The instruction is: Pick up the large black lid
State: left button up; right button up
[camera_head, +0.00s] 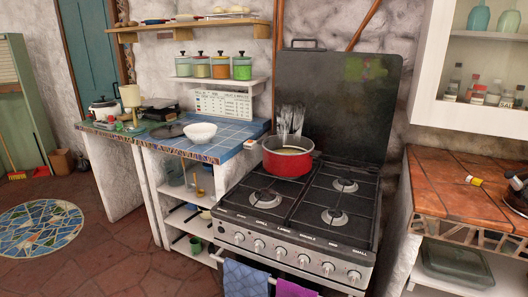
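A dark, round, flat lid (168,131) lies on the blue-tiled counter (232,139), just left of a white bowl (200,132). It looks black or dark grey, and its details are small at this distance. A tall black stove cover (340,105) stands upright behind the hob. My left gripper is not in view.
A red pot (287,157) stands on the stove (300,205). A white cooker (104,108) and a dark appliance (160,108) stand at the counter's left. Several lidded jars (221,67) line a shelf above. Open floor (110,255) lies at the left, with a mosaic circle (40,227).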

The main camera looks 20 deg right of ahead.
aim_at(168, 131)
jog(key=i+j, duration=0.25)
jog(key=i, duration=0.15)
jog(key=i+j, duration=0.3)
jog(key=i, duration=0.15)
jog(key=i+j, duration=0.25)
jog(key=i, duration=0.15)
